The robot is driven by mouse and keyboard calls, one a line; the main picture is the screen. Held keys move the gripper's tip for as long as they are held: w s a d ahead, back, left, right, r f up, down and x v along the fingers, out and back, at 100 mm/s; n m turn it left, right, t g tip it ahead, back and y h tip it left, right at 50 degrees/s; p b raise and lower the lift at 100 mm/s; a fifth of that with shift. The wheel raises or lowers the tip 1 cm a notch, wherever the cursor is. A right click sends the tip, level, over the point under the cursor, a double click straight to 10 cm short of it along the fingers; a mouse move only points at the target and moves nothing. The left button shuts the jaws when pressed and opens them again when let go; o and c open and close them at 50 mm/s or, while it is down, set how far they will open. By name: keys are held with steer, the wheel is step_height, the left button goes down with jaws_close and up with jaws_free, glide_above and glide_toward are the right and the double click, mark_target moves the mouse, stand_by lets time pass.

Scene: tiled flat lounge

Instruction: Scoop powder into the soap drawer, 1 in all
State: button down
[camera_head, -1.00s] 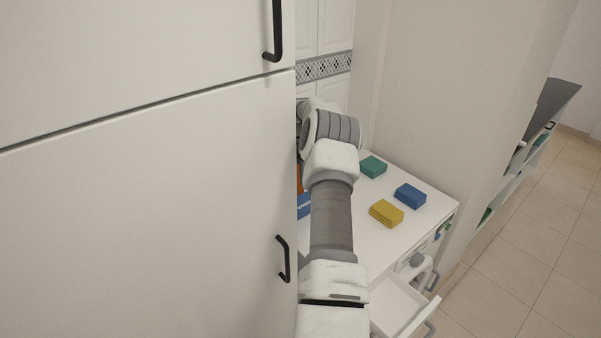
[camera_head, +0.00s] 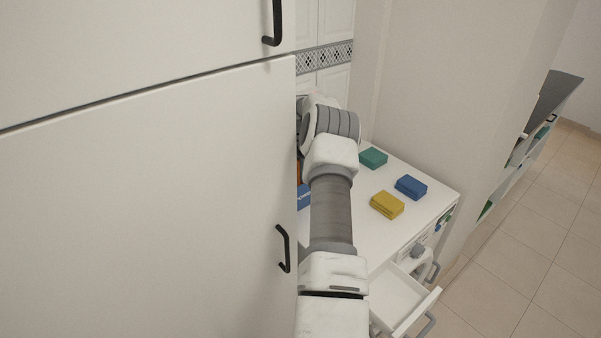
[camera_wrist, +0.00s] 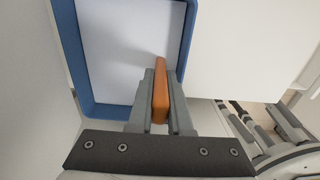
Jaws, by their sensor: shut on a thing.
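My gripper (camera_wrist: 160,80) is shut on an orange handle (camera_wrist: 160,100), likely the scoop's, in the wrist view. Its far end is hidden. The fingertips are over a blue-rimmed box (camera_wrist: 88,85) with a smooth white inside, which looks like the powder. How deep the scoop sits there I cannot tell. In the head view a blue part of the box (camera_head: 303,198) shows at the cabinet's edge, and my arm hides the gripper. An open white drawer (camera_head: 400,302), seemingly the soap drawer, sticks out low at the right.
Green (camera_head: 373,158), blue (camera_head: 410,188) and yellow (camera_head: 387,205) blocks lie on the white top (camera_head: 370,235) to the right of my arm. A tall white cabinet (camera_head: 150,210) fills the left. A wall stands behind the top. Tiled floor (camera_head: 530,240) is clear at right.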

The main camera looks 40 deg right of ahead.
steer(key=shift+r, duration=0.1)
stand_by(0.4)
steer(key=shift+r+p, duration=3.2)
steer(key=shift+r, duration=1.8)
steer(key=s+a+r+b, duration=0.1)
steer(key=s+r+b, duration=0.1)
steer(key=s, duration=0.8)
steer(key=shift+b, duration=0.6)
steer(key=shift+f, duration=0.1)
